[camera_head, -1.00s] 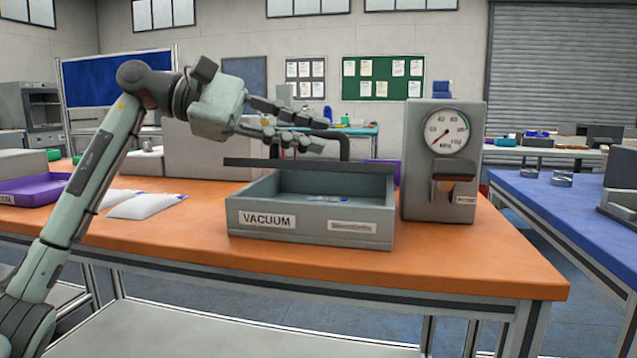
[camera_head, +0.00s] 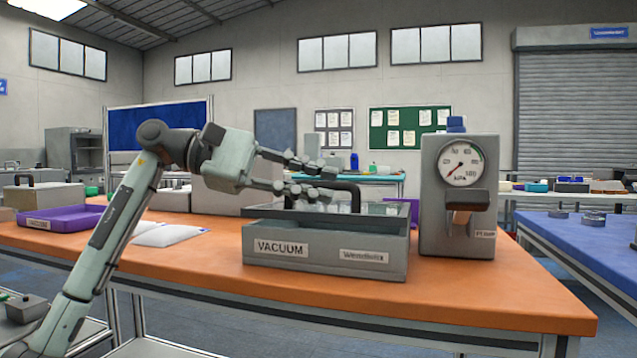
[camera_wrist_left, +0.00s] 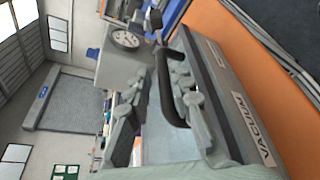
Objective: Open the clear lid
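The grey vacuum box (camera_head: 325,254) stands on the orange bench, with a VACUUM label on its front. Its clear lid (camera_head: 385,209) has a dark front edge and lies low over the box. I cannot tell if a small gap remains beneath it. A black arched handle (camera_head: 357,195) rises from the lid. My left gripper (camera_head: 318,180) is at the handle. In the left wrist view the handle (camera_wrist_left: 166,92) runs between its two spread fingers (camera_wrist_left: 155,95), with a gap on one side. My right gripper is not in view.
A grey gauge unit (camera_head: 458,225) stands close to the right of the box. A white pouch (camera_head: 168,235) and a purple tray (camera_head: 68,220) lie to the left. The orange bench front (camera_head: 450,298) is clear.

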